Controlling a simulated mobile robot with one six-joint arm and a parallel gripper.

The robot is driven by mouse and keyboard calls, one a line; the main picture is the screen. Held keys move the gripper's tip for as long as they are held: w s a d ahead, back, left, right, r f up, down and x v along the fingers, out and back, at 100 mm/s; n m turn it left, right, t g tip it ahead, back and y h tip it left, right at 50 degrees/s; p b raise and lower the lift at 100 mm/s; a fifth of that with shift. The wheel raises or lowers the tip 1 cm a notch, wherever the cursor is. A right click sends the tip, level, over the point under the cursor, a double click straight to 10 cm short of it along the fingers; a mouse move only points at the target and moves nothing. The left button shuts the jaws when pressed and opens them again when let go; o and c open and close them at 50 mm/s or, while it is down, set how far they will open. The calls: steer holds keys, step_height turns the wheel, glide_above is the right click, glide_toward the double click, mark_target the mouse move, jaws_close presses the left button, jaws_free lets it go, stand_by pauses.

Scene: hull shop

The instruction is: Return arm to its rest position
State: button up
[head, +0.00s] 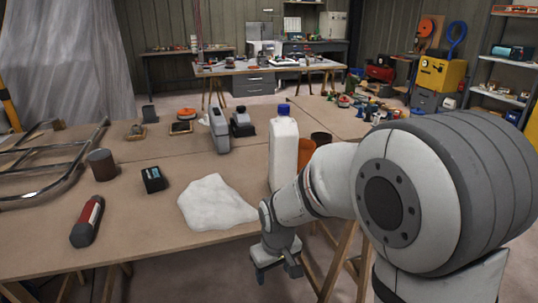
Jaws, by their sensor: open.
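My gripper (276,265) hangs at the end of my arm, just off the front edge of the wooden table, pointing downward. It is open, and I see nothing between its fingers. My arm reaches in from the right and bends down to the gripper. It covers part of the table's right side. The gripper is below and to the right of a crumpled white cloth (213,203) and in front of a white bottle with a blue cap (283,150).
The wooden table (140,225) holds a red-and-black tool (88,221), a small black box (153,179), a dark cylinder (101,164), a grey upright device (218,131) and metal tubing (70,175) at left. An orange object (305,153) stands close behind my arm. Floor shows below the table edge.

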steer(key=s+d+r+m+p, duration=0.2)
steer(key=s+d+r+p, duration=0.1)
steer(key=r, duration=0.4)
steer(key=s+d+r+m+p, duration=0.1)
steer(key=s+d+r+p, duration=0.3)
steer(key=s+d+r, duration=0.2)
steer(key=s+d+r+m+t+p, duration=0.1)
steer(key=s+d+r+p, duration=0.3)
steer(key=r, duration=0.6)
steer(key=shift+s+d+m, duration=0.4)
steer(key=shift+s+m, duration=0.05)
steer(key=shift+m, duration=0.35)
